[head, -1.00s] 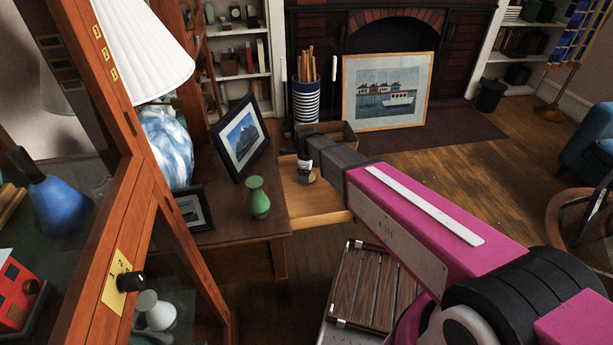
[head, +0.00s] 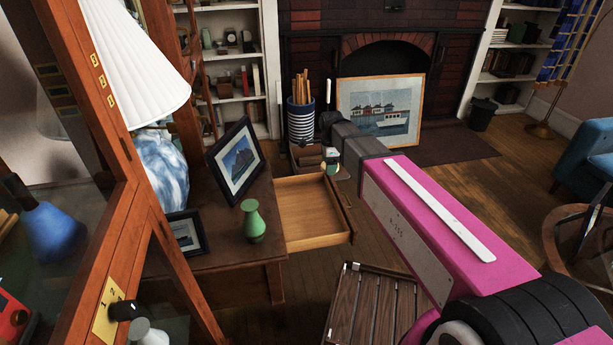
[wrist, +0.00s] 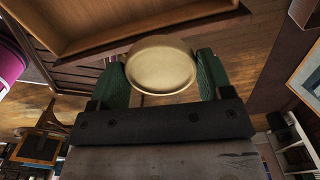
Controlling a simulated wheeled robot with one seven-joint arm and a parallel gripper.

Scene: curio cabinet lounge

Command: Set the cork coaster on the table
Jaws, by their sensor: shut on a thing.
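The cork coaster (wrist: 162,65) is a round, pale tan disc in the wrist view, held between the two green fingertips of my gripper (wrist: 161,76). In the head view my gripper (head: 331,160) is beyond the open drawer's front, above the floor, and is small and partly hidden by my arm. A dark wood table (head: 222,262) stands at the left with its drawer (head: 308,212) pulled out and looking empty. A low slatted wooden table (head: 376,308) is at the bottom centre. Which table is meant cannot be told.
The dark table carries a green vase (head: 254,221), two picture frames (head: 236,166) and a blue-white lamp (head: 162,165). A striped bin (head: 301,120) and a framed boat picture (head: 380,105) stand by the fireplace. A glass cabinet fills the left.

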